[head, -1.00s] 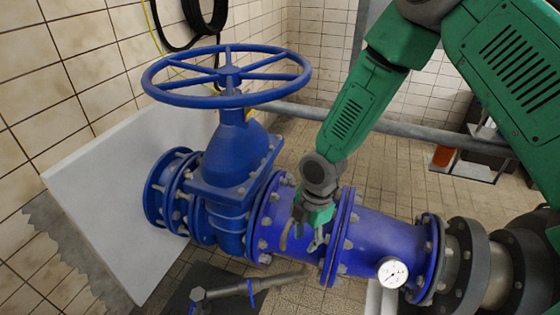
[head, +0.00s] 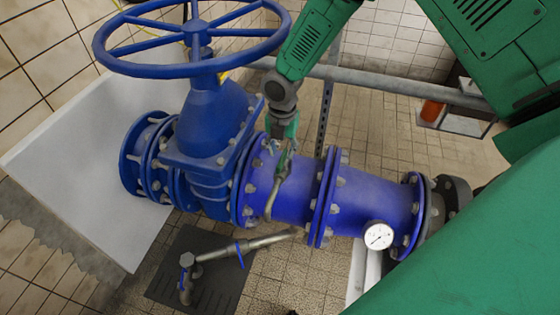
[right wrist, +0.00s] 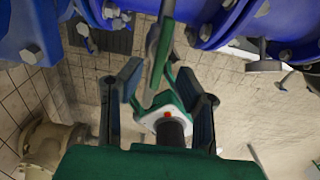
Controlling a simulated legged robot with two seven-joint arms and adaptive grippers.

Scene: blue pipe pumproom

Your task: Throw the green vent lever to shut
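The small green vent lever (head: 283,163) appears at the top of a thin curved vent pipe (head: 274,195) against the blue main pipe. It is small and partly hidden by my right gripper (head: 283,146), which points down from above right at the lever. In the right wrist view my right gripper (right wrist: 163,92) has its two dark fingers spread apart. A narrow grey-green piece stands between and beyond the fingers, seemingly the vent pipe and lever. I cannot tell whether a finger touches it. My left gripper is not in view.
A large blue handwheel (head: 190,40) stands left of my right forearm. A pressure gauge (head: 378,236) sits on the blue main pipe (head: 370,200) to the right. A grey pipe with a tap (head: 190,270) lies below. Tiled floor shows behind.

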